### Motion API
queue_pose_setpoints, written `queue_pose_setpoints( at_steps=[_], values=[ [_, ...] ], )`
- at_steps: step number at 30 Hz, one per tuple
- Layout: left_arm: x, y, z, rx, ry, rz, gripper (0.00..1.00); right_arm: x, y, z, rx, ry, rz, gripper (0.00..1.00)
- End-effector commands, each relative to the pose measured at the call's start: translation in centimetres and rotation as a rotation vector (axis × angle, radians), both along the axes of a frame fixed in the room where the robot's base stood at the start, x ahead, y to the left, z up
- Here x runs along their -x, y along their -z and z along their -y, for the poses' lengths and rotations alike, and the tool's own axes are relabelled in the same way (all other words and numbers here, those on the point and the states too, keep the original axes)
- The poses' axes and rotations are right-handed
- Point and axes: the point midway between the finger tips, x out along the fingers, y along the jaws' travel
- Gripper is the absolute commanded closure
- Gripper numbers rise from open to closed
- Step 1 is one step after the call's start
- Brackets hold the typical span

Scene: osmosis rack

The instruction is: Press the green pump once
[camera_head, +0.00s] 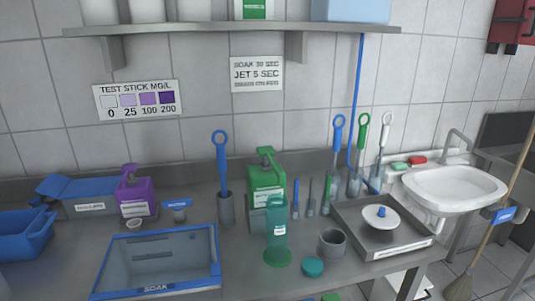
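The green pump bottle (266,172) stands upright on the steel counter, a little right of the picture's middle, near the back wall. Its green pump head (266,153) is on top with a nozzle to one side. A teal see-through container (277,218) with a white label stands in front of it and hides part of its lower front. A purple pump bottle (136,192) stands farther left. Neither of my grippers is in view.
A blue-rimmed soak basin (217,248) is set in the counter (248,285) at front left. Several brushes stand behind, including a tall blue one (221,165). A grey cup (332,243) and steel tray (347,215) are right. A shelf (265,27) hangs above.

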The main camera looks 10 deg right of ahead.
Motion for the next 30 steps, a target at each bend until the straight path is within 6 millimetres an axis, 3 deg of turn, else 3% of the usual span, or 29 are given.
queue_pose_setpoints(
  at_steps=[1, 4, 5, 30],
  values=[
    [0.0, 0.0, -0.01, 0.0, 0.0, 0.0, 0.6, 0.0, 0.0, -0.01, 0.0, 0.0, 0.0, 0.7],
    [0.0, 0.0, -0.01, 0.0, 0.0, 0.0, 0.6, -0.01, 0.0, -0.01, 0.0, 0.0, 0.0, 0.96],
    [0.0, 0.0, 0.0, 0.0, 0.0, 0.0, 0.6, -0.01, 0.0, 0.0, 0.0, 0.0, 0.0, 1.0],
    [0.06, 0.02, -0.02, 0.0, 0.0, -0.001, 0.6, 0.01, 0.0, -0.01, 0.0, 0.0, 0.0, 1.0]
  ],
)
